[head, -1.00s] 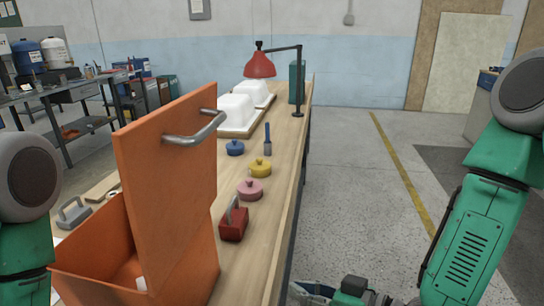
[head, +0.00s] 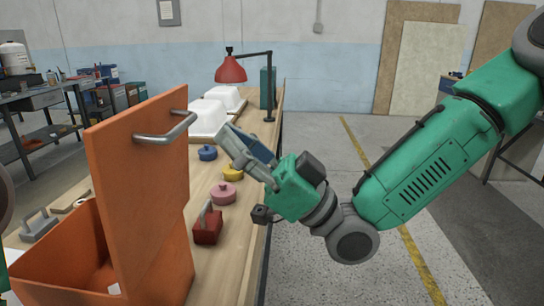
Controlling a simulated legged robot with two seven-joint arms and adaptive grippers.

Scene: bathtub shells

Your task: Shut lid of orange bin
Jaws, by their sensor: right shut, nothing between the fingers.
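The orange bin (head: 60,262) stands at the near left end of the workbench. Its orange lid (head: 140,200) is raised upright, with a metal bar handle (head: 165,134) near its top. A small white item (head: 114,289) shows inside the bin. My right gripper (head: 228,140) is over the bench, to the right of the lid and apart from it, with its fingers pointing up and left toward the handle side. It is shut and empty. My left gripper is out of view; only a sliver of the left arm shows at the left edge.
On the wooden bench (head: 235,200) stand a red block with a handle (head: 208,228), pink (head: 222,193), yellow (head: 232,173) and blue (head: 207,152) lidded pieces, white shells (head: 207,118) and a red lamp (head: 231,70). A grey handled block (head: 38,226) is left of the lid.

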